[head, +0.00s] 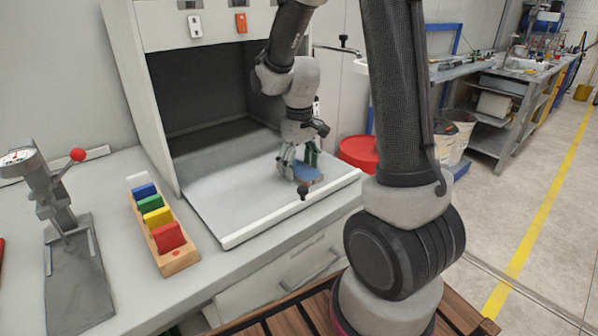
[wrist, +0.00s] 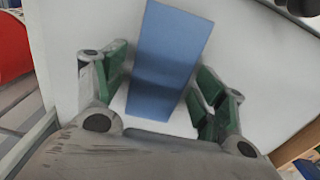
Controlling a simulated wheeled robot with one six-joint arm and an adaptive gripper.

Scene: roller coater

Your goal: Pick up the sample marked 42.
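A flat blue panel (head: 309,174) lies at or just above the pale floor of the booth, under my gripper (head: 299,164). In the wrist view the blue panel (wrist: 165,60) shows as a plain rectangle between the two green-padded fingers of my gripper (wrist: 162,68). The fingers stand apart, with a gap of pale surface on the left and a narrower one on the right. My gripper looks open. No number can be read on the panel. A wooden rack (head: 180,262) on the bench holds white, blue, green, yellow and red plates, with no readable marks.
The booth (head: 210,192) has side walls and a raised front lip. A press-like device (head: 62,215) with a red knob stands at the left. A red-lidded drum (head: 358,152) is right of the booth. The booth floor left of my gripper is clear.

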